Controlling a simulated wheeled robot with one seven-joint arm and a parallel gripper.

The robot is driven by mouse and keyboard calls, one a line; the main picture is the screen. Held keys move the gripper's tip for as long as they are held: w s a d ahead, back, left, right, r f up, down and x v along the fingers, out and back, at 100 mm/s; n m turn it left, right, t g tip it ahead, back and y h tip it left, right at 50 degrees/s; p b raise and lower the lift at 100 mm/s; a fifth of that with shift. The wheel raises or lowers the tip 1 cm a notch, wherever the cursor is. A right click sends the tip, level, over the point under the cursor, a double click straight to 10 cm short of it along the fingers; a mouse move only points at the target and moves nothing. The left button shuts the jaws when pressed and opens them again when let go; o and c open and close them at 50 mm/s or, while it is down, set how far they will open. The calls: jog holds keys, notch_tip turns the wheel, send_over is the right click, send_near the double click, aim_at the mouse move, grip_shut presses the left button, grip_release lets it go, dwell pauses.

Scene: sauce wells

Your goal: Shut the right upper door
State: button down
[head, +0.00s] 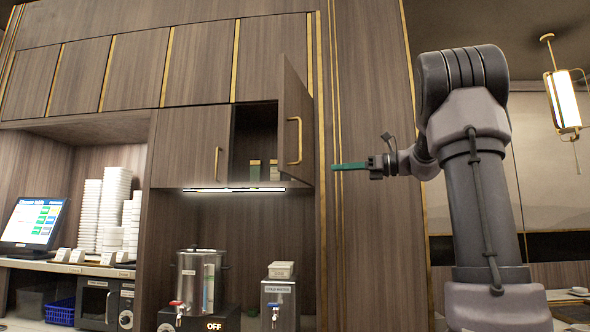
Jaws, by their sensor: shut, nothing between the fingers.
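The right upper door (297,128) is a dark wood panel with a brass bar handle (294,140). It stands swung open toward me, hinged at the right side of its cupboard. The open cupboard (252,135) shows a dark inside with a few small containers (265,170) on its floor. My gripper (334,167), with green fingers, is shut and empty. In the picture it is just right of the open door, near the door's lower edge, with a narrow gap between. I cannot tell its depth relative to the door.
The left upper door (190,146) is closed. Below stand a steel urn (200,275) and a water dispenser (278,300). Stacked white bowls (113,205) and a screen (33,223) are at left. A lamp (565,100) hangs at right. The wood panel right of the cupboard is flat.

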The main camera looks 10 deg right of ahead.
aim_at(286, 171)
jog(key=x, duration=1.4)
